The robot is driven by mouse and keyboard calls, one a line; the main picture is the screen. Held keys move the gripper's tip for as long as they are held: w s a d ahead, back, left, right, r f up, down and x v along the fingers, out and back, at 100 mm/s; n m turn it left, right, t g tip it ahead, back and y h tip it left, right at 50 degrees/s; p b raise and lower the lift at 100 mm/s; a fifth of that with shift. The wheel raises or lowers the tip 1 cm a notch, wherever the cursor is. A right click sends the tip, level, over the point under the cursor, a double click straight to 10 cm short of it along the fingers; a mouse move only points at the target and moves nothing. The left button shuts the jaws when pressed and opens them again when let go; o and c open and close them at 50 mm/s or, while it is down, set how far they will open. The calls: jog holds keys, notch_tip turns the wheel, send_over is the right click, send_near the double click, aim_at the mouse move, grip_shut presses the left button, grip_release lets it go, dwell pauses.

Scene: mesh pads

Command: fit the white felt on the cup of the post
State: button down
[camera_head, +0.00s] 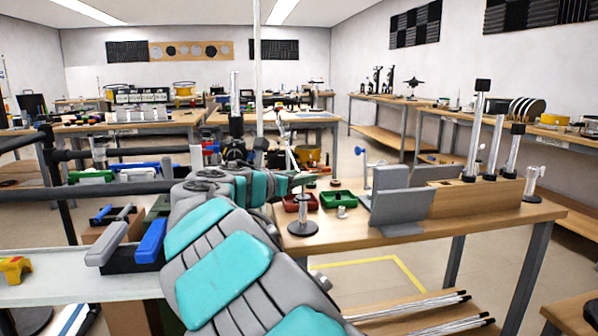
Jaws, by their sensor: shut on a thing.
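My arm reaches from the bottom of the head view toward the wooden bench. My gripper (299,181) is small in the picture, above the bench's left part. It is shut on the white felt, which is too small and too covered by the fingers to make out clearly. A short metal post (302,213) with a dark round base stands upright on the bench just below my gripper. Its top is close under the gripper in the picture. I cannot tell whether they touch, and the inside of the cup is hidden.
A red tray (291,203) and a green tray (338,198) lie behind the post, with a small metal cylinder (341,212) nearby. A grey angled stand (402,207) is to the right. Another post (534,184) stands at the bench's far right. The bench's front middle is clear.

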jog(key=shift+f, duration=1.25)
jog(key=shift+c, duration=1.4)
grip_release()
jog(key=v, duration=0.8)
jog(key=shift+d, duration=0.1)
